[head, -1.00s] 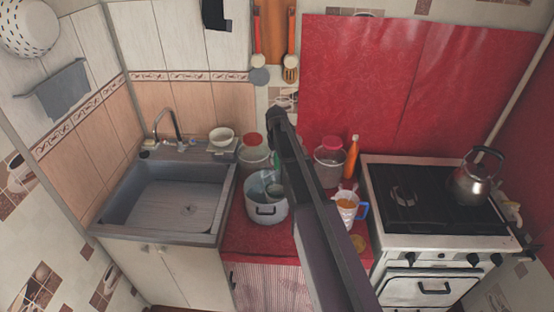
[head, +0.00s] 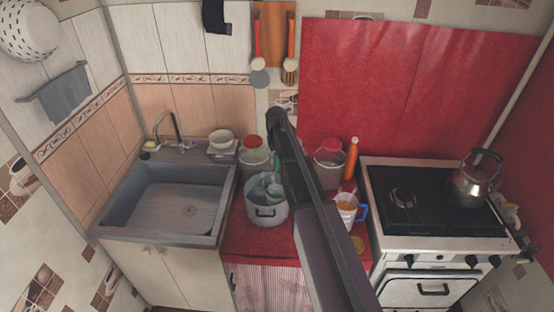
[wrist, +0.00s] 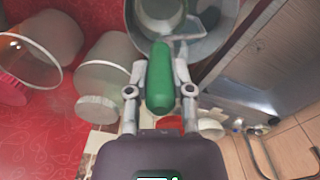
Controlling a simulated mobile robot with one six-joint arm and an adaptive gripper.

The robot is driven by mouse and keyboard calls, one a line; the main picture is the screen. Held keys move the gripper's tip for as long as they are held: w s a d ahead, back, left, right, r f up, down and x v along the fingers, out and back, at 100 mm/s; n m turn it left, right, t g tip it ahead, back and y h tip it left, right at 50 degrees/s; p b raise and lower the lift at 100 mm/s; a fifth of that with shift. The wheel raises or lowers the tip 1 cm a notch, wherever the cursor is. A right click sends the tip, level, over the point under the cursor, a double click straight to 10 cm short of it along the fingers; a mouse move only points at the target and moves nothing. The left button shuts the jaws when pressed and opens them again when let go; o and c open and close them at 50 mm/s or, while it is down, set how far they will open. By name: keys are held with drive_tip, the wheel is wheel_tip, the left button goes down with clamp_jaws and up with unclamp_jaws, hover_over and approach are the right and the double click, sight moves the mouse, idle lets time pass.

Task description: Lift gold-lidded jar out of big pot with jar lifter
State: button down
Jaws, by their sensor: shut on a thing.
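My gripper (wrist: 160,72) is shut on the green handle (wrist: 160,88) of the jar lifter in the wrist view. The lifter's metal end (wrist: 184,38) reaches over the big pot (wrist: 212,42). A clear glass jar (wrist: 160,12) shows at the lifter's far end, within the pot's outline. I cannot make out a gold lid, or whether the lifter grips the jar. In the head view the big grey pot (head: 266,214) stands on the red counter, with a glassy shape (head: 262,188) in its mouth.
Two lidded containers stand behind the pot, one with a red lid (head: 252,142) and one with a pink lid (head: 331,145). An orange bottle (head: 351,158) and a mug (head: 346,207) stand to the right. The sink (head: 180,205) is left, the stove (head: 430,200) right.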

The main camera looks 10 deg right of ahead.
drive_tip(key=shift+r, duration=0.1)
idle(0.3)
wheel_tip(320, 180, up, 16)
drive_tip(key=p, duration=1.6)
drive_tip(key=shift+r, duration=0.2)
idle(1.5)
drive_tip(key=shift+s, duration=0.1)
idle(0.4)
